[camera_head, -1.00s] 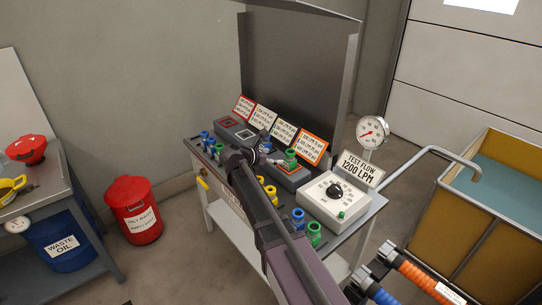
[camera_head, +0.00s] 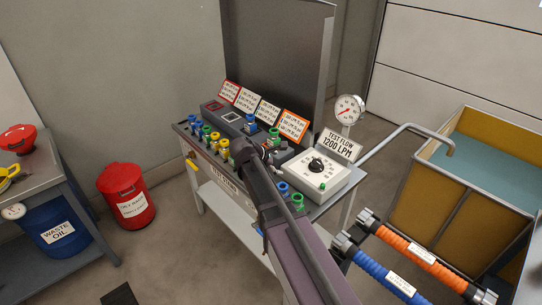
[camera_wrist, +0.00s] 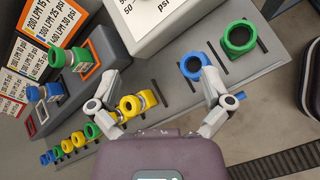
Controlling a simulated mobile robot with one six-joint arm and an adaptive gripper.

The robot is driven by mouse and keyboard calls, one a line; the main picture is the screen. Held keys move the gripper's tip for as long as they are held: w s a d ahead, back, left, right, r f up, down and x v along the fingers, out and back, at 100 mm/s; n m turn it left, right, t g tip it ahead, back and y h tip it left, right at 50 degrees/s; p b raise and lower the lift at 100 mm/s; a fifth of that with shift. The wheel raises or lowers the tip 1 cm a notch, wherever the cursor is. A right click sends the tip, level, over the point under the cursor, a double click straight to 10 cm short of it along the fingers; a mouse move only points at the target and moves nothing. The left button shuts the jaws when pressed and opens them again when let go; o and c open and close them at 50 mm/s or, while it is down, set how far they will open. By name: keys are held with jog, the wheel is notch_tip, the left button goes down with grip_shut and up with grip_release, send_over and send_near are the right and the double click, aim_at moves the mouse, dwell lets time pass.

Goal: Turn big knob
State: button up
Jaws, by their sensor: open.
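The big knob (camera_head: 316,164) is black and sits on a white dial box (camera_head: 322,180) at the right end of the test bench, in the head view. In the wrist view only a corner of the white box (camera_wrist: 160,22) shows at the top, with "psi" printing; the knob is out of that view. My gripper (camera_wrist: 160,86) is open and empty above the bench's grey top, below the box's edge in the picture. In the head view it is left of the box and partly hidden behind my arm.
A pressure gauge (camera_head: 348,109) and test flow sign (camera_head: 338,146) stand behind the box.

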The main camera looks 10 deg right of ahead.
jog(key=s+d+f+m+g+y+b, duration=0.1)
jog(key=s+f+m+y+b, duration=0.3)
jog(key=s+f+m, duration=0.4)
jog(key=s+d+f+m+g+y+b, duration=0.1)
jog(key=s+f+m+g+y+b, duration=0.2)
jog(key=s, duration=1)
notch_tip(320, 180, down, 5)
jog(key=m+y+b, duration=0.1)
jog(key=m+b, duration=0.2)
jog(key=m, duration=0.3)
jog(key=shift+s+d+g, duration=0.25)
jog(key=shift+d+g, duration=0.05)
jog(key=shift+d, duration=0.05)
jog(key=shift+f, duration=0.1)
jog(key=shift+c, duration=0.2)
